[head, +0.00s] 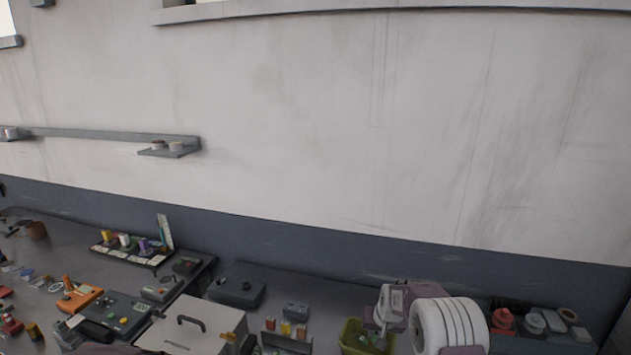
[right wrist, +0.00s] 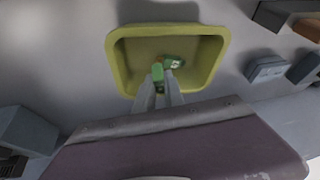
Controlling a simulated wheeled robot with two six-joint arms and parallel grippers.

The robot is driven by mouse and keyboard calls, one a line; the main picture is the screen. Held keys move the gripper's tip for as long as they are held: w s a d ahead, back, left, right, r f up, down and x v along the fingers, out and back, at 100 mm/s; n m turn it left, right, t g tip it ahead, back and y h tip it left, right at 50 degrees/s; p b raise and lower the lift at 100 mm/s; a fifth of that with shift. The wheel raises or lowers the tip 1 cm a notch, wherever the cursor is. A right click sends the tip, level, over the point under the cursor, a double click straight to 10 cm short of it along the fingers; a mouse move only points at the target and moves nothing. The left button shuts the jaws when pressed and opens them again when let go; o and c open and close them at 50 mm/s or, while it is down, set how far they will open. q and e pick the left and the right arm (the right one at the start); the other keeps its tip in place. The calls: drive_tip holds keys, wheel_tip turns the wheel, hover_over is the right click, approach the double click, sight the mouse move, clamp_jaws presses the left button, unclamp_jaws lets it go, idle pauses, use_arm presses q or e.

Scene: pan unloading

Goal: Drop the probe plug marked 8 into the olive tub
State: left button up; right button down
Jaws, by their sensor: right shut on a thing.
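The olive tub (right wrist: 122,60) lies under my right gripper (right wrist: 163,85) in the right wrist view, and it also shows in the head view (head: 347,338). My right gripper (head: 380,325) points down over the tub, its fingertips within the tub's outline. It is shut on a green plug (right wrist: 157,73). Another green piece with a pale mark (right wrist: 174,61) shows just beside the fingertips; I cannot tell whether it is part of the same plug. No number can be read. My left gripper is not in view.
A pale box with a dark handle (head: 205,325) stands left of the tub, with small coloured parts (head: 285,328) between them. Red and grey rolls (head: 503,319) lie to the right. The left bench is crowded with devices. The wall rises behind.

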drive_tip(key=c, duration=1.3)
unclamp_jaws()
drive_tip(key=shift+r, duration=0.1)
drive_tip(key=shift+c, duration=0.2)
drive_tip(key=shift+r, duration=0.1)
drive_tip(key=b+v, duration=0.2)
drive_tip(key=v, duration=0.7)
drive_tip(key=s+r, duration=0.4)
drive_tip(key=s, duration=0.4)
drive_tip(key=s+f+g, duration=0.1)
drive_tip(key=s+f, duration=0.2)
drive_tip(key=s, duration=0.7)
drive_tip(key=s+f+n+g, duration=0.1)
drive_tip(key=s+f, duration=0.3)
drive_tip(key=s, duration=0.7)
drive_tip(key=shift+a+g, duration=0.15)
drive_tip(key=shift+g, duration=0.55)
